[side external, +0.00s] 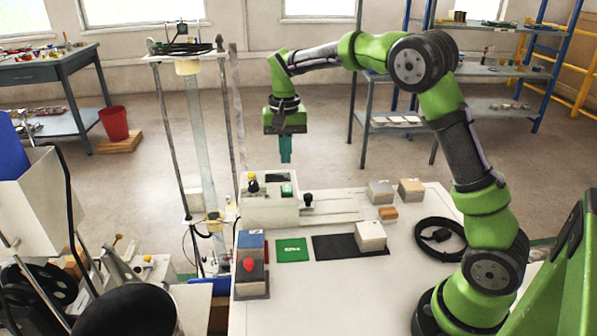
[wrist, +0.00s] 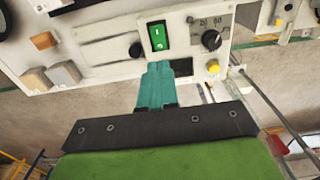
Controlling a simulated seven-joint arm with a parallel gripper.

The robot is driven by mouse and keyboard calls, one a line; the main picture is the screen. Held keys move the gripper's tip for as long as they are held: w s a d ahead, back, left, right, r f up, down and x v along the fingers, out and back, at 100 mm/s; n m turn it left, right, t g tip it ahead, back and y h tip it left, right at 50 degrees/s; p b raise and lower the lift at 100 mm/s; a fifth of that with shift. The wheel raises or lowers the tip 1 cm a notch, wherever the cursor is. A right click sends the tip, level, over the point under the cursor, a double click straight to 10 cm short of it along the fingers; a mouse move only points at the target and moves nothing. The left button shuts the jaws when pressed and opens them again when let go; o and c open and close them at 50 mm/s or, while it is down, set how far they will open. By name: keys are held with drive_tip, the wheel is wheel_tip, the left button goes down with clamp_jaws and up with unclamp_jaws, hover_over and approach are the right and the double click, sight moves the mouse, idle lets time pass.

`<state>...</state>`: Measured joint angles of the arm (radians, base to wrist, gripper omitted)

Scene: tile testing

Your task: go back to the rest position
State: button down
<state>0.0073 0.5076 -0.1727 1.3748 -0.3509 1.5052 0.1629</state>
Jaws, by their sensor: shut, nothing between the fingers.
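My gripper (side external: 286,158) has teal fingers and points down in the side view. It hangs in the air above and behind the white machine with the green switch, clear of the table. In the wrist view the teal fingers (wrist: 160,70) are together with nothing between them. They overlap the view of the machine's front panel (wrist: 190,35), which carries a green rocker switch (wrist: 157,36), a black knob (wrist: 211,40) and a yellow button (wrist: 213,67).
A tall test column (side external: 200,130) stands left of my gripper.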

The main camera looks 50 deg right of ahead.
drive_tip(key=shift+w, duration=0.1)
drive_tip(key=shift+s+a+f+n, duration=0.25)
drive_tip(key=shift+s, duration=0.3)
drive_tip(key=shift+s+a+f+n, duration=0.2)
drive_tip(key=shift+s+f+n, duration=0.05)
drive_tip(key=shift+s, duration=0.25)
drive_tip(key=s+a+r+n+t+y, duration=0.1)
drive_tip(key=s+a+r+n+t, duration=0.1)
drive_tip(key=s, duration=0.9)
drive_tip(key=s+a+r+n+t+y, duration=0.1)
drive_tip(key=s+a+r+t, duration=0.4)
drive_tip(key=s, duration=0.6)
drive_tip(key=shift+a+r+n, duration=0.35)
drive_tip(key=shift+a+n, duration=0.15)
drive_tip(key=shift+a, duration=0.2)
